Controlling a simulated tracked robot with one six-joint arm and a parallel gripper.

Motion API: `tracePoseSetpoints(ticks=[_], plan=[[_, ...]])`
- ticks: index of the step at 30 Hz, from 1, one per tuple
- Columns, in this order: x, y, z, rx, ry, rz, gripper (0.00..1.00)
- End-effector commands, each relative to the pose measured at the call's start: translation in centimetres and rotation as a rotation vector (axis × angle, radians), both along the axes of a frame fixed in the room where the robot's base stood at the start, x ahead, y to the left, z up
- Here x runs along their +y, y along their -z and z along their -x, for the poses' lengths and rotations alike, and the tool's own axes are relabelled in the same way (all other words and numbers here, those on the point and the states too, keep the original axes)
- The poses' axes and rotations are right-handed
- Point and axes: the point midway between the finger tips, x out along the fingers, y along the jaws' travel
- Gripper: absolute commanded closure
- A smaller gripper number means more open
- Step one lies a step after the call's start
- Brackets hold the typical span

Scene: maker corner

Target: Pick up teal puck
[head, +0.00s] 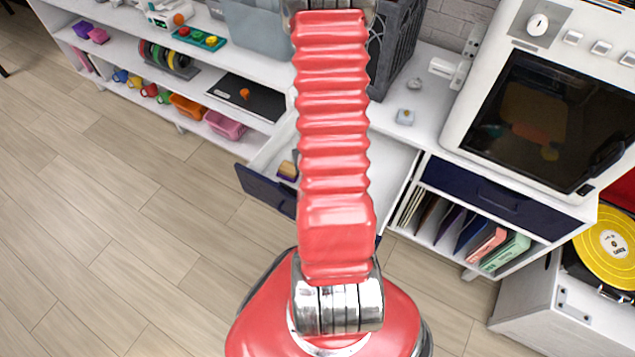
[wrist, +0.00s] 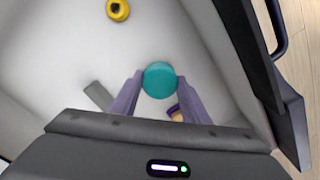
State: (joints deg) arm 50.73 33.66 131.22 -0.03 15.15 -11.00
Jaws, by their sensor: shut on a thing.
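The teal puck (wrist: 159,74) shows in the wrist view between the two purple-grey fingers of my gripper (wrist: 158,84). The gripper is shut on it, one finger on each side. The puck is over the white inside of an open drawer (wrist: 60,45); I cannot tell whether it touches the floor of it. In the head view the puck and my gripper are hidden behind my red arm.
In the drawer lie a yellow ring-like thing (wrist: 118,9), a grey block (wrist: 98,94) and a tan-and-purple thing (wrist: 175,113). The open drawer's dark blue front (head: 265,190) juts out from the white unit. A dark crate (head: 396,50) and a white oven-like machine (head: 540,110) stand on top.

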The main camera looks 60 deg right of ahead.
Motion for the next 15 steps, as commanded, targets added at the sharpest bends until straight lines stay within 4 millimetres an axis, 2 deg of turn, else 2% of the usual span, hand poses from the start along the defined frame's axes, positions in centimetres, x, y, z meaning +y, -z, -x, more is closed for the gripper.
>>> tracePoseSetpoints(ticks=[9,15], plan=[[-0.1,-4.6,-0.1,-0.003,0.000,0.004,0.86],[0.0,-6.8,0.0,-0.002,0.000,0.002,0.86]])
